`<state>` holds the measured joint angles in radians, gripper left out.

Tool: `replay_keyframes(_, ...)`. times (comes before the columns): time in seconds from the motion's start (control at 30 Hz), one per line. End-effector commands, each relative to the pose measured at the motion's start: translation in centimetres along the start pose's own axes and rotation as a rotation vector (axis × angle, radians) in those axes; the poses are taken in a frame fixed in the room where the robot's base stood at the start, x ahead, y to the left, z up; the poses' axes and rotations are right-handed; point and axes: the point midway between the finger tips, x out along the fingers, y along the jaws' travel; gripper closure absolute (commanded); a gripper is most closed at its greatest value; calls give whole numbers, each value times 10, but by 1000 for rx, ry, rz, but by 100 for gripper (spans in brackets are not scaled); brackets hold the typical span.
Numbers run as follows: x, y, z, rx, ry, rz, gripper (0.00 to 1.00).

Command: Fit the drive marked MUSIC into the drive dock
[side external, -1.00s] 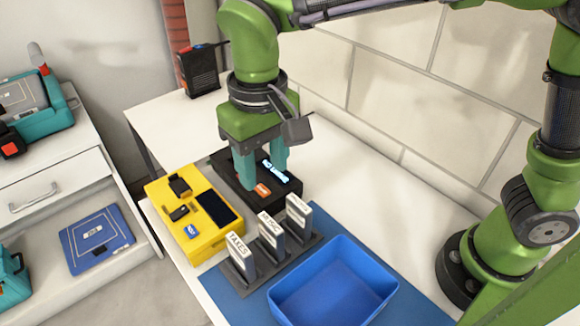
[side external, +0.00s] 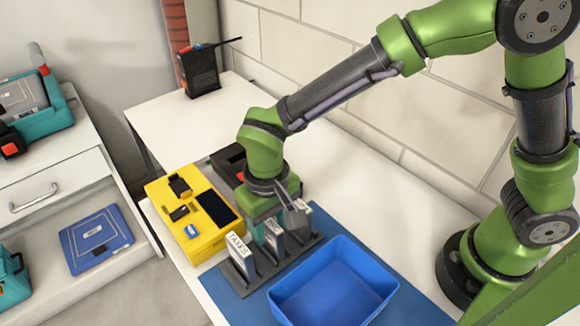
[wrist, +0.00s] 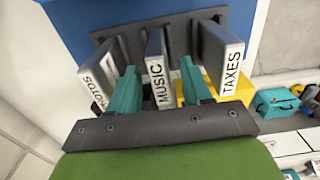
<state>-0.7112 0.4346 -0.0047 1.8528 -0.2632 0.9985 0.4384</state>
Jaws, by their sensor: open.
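The MUSIC drive (wrist: 158,72) stands upright in the middle of a dark rack (wrist: 208,45), between the TAXES drive (wrist: 231,68) and a drive whose label reads as PHOTOS (wrist: 97,84). My gripper (wrist: 160,84) is open, with one teal finger on each side of the MUSIC drive; whether they touch it I cannot tell. In the side view my gripper (side external: 266,232) is low over the rack (side external: 246,284) and partly covers the MUSIC drive (side external: 273,236). The black drive dock (side external: 229,160) is behind it, its front and display mostly hidden by my arm.
A blue bin (side external: 333,290) stands right of the rack on a blue mat (side external: 335,222). A yellow case (side external: 205,244) with small devices is at the left. A black router-like box (side external: 199,72) is at the back. The white table between has clear room.

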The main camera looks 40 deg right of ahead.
Motion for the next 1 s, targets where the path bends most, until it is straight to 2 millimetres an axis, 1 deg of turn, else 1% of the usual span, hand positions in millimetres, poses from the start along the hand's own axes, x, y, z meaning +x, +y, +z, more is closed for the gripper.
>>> replay_keyframes(0.03,8,0,0,1,-3,3,51)
replay_keyframes(0.13,16,0,0,0,-1,1,51)
replay_keyframes(0.4,19,0,0,0,1,0,51)
replay_keyframes(0.57,18,0,0,0,1,0,76)
replay_keyframes(0.7,18,0,0,0,1,0,97)
replay_keyframes(0.73,18,0,0,0,1,0,100)
replay_keyframes(1.0,18,0,-1,0,2,-1,100)
